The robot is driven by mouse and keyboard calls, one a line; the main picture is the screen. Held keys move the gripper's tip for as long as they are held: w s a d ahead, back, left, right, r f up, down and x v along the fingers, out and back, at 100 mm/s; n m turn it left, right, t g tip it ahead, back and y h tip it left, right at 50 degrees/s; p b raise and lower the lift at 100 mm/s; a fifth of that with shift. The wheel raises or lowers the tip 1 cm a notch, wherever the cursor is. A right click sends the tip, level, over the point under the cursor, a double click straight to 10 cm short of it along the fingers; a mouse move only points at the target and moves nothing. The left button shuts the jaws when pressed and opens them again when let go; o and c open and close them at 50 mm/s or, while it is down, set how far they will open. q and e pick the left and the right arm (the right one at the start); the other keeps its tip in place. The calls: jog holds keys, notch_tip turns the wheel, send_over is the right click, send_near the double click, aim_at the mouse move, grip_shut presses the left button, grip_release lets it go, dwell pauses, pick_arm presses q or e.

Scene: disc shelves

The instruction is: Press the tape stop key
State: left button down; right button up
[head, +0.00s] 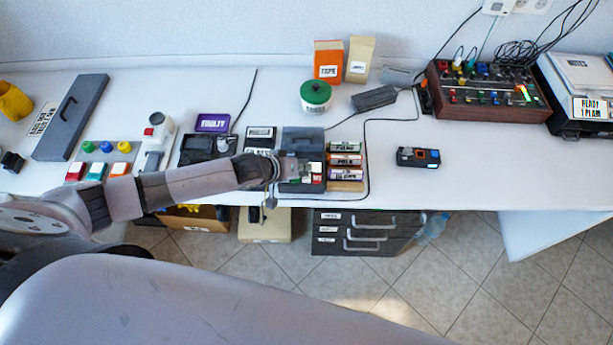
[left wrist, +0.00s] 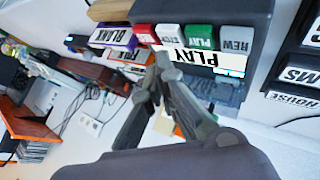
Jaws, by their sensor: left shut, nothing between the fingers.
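The dark tape player (head: 303,140) stands near the table's front edge in the head view. In the left wrist view the tape player (left wrist: 205,8) shows a row of keys, upside down: a red key (left wrist: 145,33), a white key (left wrist: 169,34) that seems to read STOP, a green PLAY key (left wrist: 200,37) and a grey REW key (left wrist: 237,40). A white PLAY label (left wrist: 190,58) lies by them. My left gripper (left wrist: 164,62) is shut and empty, its tips close to the white key; contact cannot be told. In the head view my left gripper (head: 286,170) partly covers the player's front.
Labelled tapes (head: 345,160) are stacked right of the player. A green-lidded jar (head: 315,94) and black adapter (head: 374,98) stand behind, with a cable around. A small black device (head: 418,157) lies to the right. Drawers (head: 366,230) are below the table edge.

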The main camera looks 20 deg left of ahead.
pick_arm(q)
jog(key=shift+f, duration=0.15)
jog(key=shift+f, duration=0.3)
jog(key=shift+f+b, duration=0.3)
jog(key=shift+f, duration=0.1)
dwell(0.9)
jog(key=shift+r+p, duration=0.85)
jog(key=shift+p, duration=0.15)
notch_tip(320, 180, up, 5)
jog(key=p, duration=0.5)
